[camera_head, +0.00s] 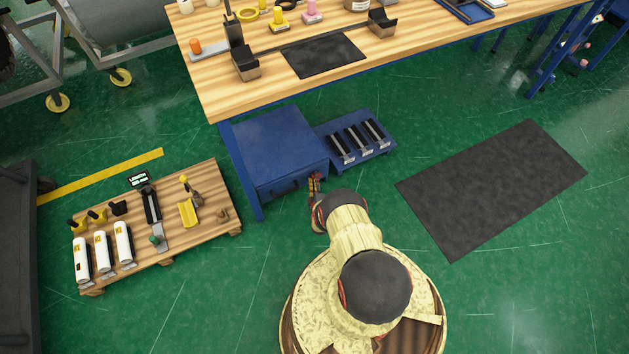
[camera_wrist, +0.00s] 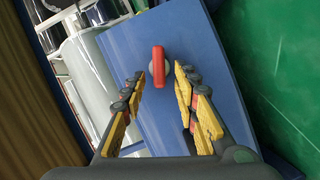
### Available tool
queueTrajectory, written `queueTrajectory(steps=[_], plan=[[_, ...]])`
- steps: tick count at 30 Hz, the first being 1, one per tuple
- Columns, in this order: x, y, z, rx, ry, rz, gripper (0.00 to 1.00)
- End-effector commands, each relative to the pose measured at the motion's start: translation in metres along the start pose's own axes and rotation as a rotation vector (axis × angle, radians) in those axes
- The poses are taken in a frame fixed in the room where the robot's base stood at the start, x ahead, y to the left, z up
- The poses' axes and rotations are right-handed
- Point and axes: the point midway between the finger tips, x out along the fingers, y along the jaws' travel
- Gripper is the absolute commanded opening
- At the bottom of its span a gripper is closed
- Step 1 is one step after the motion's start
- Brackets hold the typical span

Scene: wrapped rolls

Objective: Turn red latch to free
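The red latch (camera_wrist: 158,66) is a short red bar on a round grey base, mounted on a blue panel (camera_wrist: 204,58) in the wrist view. The bar runs up and down in that picture. My gripper (camera_wrist: 160,80) is open, one yellow-padded finger on each side of the latch, with visible gaps. I cannot tell how far the tips are from the panel. In the head view my gripper (camera_head: 315,186) is beside the front of the blue cabinet (camera_head: 279,145) under the workbench; the latch cannot be made out there.
A blue tray with black-and-silver pieces (camera_head: 385,154) adjoins the cabinet. A wooden pallet (camera_head: 187,233) with white rolls and tools lies left. The workbench (camera_head: 215,95) overhangs behind. A dark mat (camera_head: 490,188) lies right on open green floor. White cylinders (camera_wrist: 90,75) show beside the panel.

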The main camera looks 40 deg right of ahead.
Motion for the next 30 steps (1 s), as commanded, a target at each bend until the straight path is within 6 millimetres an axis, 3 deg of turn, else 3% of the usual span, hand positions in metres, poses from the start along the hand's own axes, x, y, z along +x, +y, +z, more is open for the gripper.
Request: queueTrajectory(steps=[11, 24, 30], plan=[[-0.009, -0.001, 0.000, 0.000, -0.001, -0.002, 0.30], [-0.091, -0.001, 0.000, 0.000, 0.000, -0.003, 0.30], [-0.114, 0.000, 0.000, 0.000, 0.000, -0.001, 0.30]])
